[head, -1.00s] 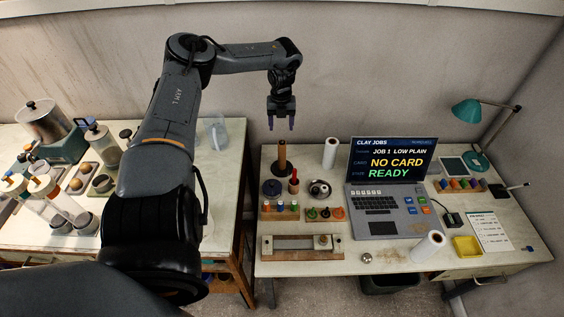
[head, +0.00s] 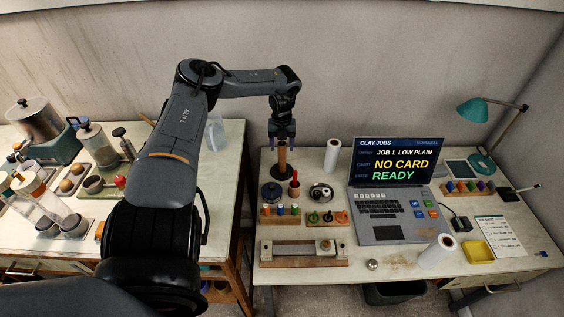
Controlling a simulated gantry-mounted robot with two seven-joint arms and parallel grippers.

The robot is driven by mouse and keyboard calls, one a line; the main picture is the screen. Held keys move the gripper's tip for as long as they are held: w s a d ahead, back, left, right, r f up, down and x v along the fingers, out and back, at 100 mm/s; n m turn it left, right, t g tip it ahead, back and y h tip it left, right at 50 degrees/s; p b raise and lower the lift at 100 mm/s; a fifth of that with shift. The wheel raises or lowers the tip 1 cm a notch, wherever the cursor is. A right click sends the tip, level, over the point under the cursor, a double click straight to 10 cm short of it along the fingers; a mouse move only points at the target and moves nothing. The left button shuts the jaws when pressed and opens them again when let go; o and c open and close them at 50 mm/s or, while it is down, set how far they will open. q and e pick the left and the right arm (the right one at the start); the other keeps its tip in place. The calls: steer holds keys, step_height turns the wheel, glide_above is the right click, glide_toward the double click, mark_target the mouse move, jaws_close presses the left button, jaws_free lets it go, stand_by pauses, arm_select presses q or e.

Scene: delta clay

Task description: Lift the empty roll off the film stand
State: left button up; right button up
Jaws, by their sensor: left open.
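The empty roll (head: 282,158) is a brown tube standing upright at the back left of the right-hand table. The film stand that bears it is mostly hidden by the roll. My left gripper (head: 282,143) points straight down at the top of the roll, with its fingers open and one on either side of the tube's upper end. I cannot tell whether the fingers touch it. My right gripper is not in view.
A white roll (head: 332,156) stands right of the brown roll. A dark round piece (head: 271,192) and a red-topped peg (head: 294,184) stand in front. A laptop (head: 389,190) is to the right. A second table (head: 216,190) with canisters lies left.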

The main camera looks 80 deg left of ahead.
arm_select(q)
steer(key=shift+f, duration=0.35)
jaws_close()
steer(key=shift+r, duration=0.1)
stand_by(0.3)
